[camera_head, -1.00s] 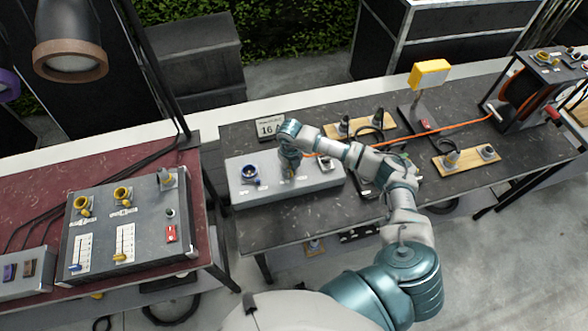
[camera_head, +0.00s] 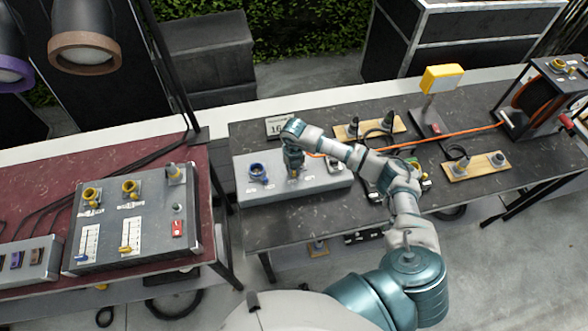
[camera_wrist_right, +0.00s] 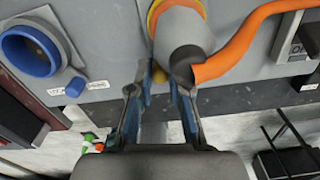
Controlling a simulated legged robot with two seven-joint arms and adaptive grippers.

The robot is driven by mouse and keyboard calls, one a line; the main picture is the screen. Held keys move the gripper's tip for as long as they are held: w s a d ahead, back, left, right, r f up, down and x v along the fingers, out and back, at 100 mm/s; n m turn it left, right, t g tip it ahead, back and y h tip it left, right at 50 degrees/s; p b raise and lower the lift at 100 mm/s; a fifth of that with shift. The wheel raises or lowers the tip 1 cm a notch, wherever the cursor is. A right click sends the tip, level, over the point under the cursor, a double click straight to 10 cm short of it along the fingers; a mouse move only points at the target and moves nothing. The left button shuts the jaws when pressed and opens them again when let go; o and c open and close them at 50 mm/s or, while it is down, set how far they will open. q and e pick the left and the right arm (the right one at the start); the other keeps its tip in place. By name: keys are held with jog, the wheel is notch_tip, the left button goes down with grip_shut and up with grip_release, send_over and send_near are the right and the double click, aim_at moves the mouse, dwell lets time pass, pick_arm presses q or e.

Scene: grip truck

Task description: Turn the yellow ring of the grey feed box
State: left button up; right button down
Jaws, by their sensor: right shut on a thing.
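The grey feed box (camera_head: 325,182) lies on the dark bench in the head view. My right gripper (camera_head: 294,174) points down onto its top. In the wrist view the yellow ring (camera_wrist_right: 152,18) circles the base of a grey plug (camera_wrist_right: 182,35) with an orange cable. A small yellow knob (camera_wrist_right: 160,73) below the ring sits between the fingers of my right gripper (camera_wrist_right: 165,88), which are shut on it. The fingers hide part of the knob, and the arm hides most of the ring in the head view. My left gripper is not in view.
A blue socket (camera_wrist_right: 30,52) is left of the plug on the same box. A small switch (camera_head: 335,164) is at the box's right. A control panel (camera_head: 155,225) is on the red bench at left.

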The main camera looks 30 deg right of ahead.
aim_at(293, 170)
jog(key=shift+w+r, duration=0.1)
jog(key=shift+r, duration=0.05)
jog(key=c, duration=1.1)
grip_release()
notch_tip(293, 170, up, 12)
jog(key=shift+f, duration=0.2)
